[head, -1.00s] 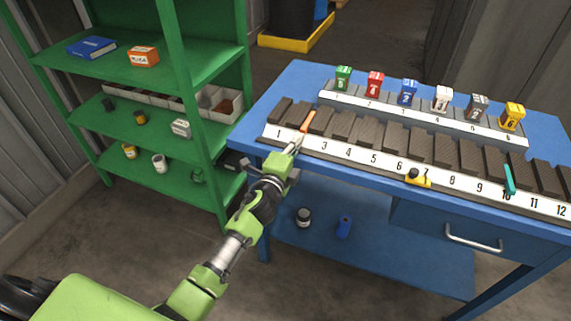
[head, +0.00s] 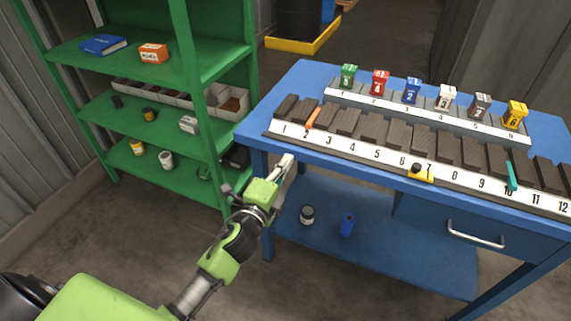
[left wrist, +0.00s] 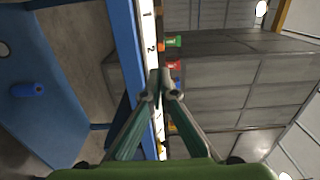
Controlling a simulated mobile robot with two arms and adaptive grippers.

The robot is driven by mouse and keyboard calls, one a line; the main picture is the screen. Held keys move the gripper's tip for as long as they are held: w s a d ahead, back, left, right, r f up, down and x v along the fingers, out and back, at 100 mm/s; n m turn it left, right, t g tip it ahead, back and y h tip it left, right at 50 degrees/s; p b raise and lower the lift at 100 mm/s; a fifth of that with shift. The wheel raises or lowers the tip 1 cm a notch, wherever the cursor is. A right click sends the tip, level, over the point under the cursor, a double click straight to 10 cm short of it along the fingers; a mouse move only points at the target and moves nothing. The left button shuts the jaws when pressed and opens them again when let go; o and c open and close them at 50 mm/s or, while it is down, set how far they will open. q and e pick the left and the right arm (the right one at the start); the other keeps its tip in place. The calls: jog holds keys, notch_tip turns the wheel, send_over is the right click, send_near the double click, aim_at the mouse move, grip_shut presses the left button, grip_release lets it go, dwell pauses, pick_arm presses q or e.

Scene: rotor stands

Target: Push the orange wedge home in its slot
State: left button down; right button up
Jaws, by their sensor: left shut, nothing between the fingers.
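The orange wedge (head: 313,118) sits in the gap beside slot label 2, between dark blocks of the numbered stand (head: 352,145) on the blue table. How deep it sits I cannot tell. My left gripper (head: 288,162) is shut and empty. It is in front of the table's near left edge, below and apart from the wedge. In the left wrist view my left gripper (left wrist: 160,82) shows its fingers together, with the label strip behind them. My right gripper is not in view.
A teal wedge (head: 511,176) stands near label 10, and a yellow piece with a black knob (head: 419,173) lies near labels 6 and 7. Several coloured numbered blocks stand on a rear rack (head: 430,119). A green shelf (head: 190,70) stands left of the table.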

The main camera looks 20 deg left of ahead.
pick_arm(q)
jog(key=s+a+f+n+g, duration=0.1)
jog(key=s+f+n+g, duration=0.3)
jog(key=f, duration=0.8)
jog(key=s+f+n+g, duration=0.1)
jog(key=s+f, duration=0.4)
jog(key=f, duration=0.7)
jog(key=s+a+f+n+g, duration=0.1)
jog(key=s+f+n+g, duration=0.3)
jog(key=f, duration=0.8)
jog(key=s+f+n+g, duration=0.2)
jog(key=s+f, duration=0.5)
jog(key=s, duration=0.6)
jog(key=s+f+n+g, duration=0.2)
jog(key=s+f, duration=0.4)
jog(key=s, duration=0.7)
jog(key=s+f+n+g, duration=0.3)
jog(key=s+f, duration=0.4)
jog(key=s, duration=0.6)
jog(key=shift+s+f+g+y, duration=0.15)
jog(key=shift+f+g+y, duration=0.15)
jog(key=shift+g, duration=0.2)
